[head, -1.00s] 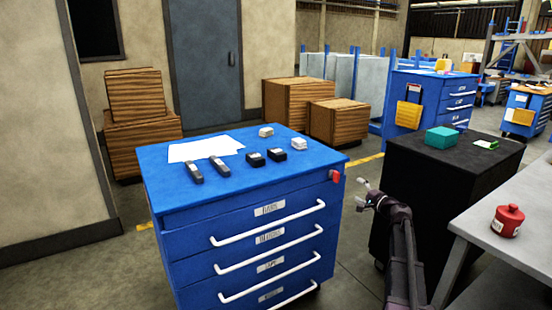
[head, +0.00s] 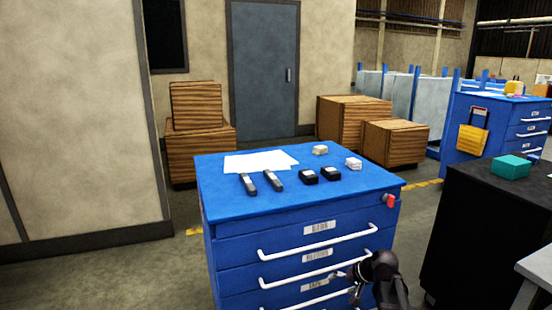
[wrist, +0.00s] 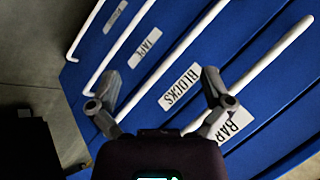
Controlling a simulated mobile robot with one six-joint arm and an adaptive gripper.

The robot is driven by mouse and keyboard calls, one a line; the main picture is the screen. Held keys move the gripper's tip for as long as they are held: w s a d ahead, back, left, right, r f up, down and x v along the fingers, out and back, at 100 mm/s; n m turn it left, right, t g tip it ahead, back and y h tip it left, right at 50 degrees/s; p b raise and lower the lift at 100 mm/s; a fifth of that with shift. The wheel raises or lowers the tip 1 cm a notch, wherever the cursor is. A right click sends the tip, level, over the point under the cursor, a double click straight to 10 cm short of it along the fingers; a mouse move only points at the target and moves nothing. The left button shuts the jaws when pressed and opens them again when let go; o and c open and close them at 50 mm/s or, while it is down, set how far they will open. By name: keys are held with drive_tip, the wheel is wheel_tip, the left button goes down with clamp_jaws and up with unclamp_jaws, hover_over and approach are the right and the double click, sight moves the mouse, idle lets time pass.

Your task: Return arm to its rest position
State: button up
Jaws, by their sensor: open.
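My gripper (head: 347,285) is open and empty. In the head view it shows low in the picture, in front of the drawer fronts of the blue cabinet (head: 225,205). My dark arm comes up from the bottom edge. In the wrist view my gripper's two grey fingers (wrist: 160,88) are spread wide with nothing between them. Beyond them are the blue drawer fronts (wrist: 190,45) with white bar handles and labels, among them BLOCKS and TAPE. I cannot tell the exact gap between fingers and drawers; no contact is visible.
On the blue cabinet lie white sheets (head: 250,162), two dark bars (head: 273,180), two black blocks (head: 331,174) and two pale blocks (head: 353,163). A black cabinet (head: 480,230) with a teal box (head: 511,167) stands at right. Floor shows between the cabinets.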

drive_tip(key=s+a+f+n+g+h, duration=0.2)
drive_tip(key=s+h, duration=0.1)
drive_tip(key=s, duration=0.5)
drive_tip(key=s+a+f+n+g+h, duration=0.1)
drive_tip(key=s+a+f+g+h, duration=0.15)
drive_tip(key=s, duration=0.45)
wheel_tip(320, 180, up, 30)
drive_tip(key=d+p, duration=0.1)
drive_tip(key=p, duration=2.8)
drive_tip(key=shift+w+f+h, duration=0.1)
drive_tip(key=shift+h, duration=0.15)
drive_tip(key=shift+c, duration=0.2)
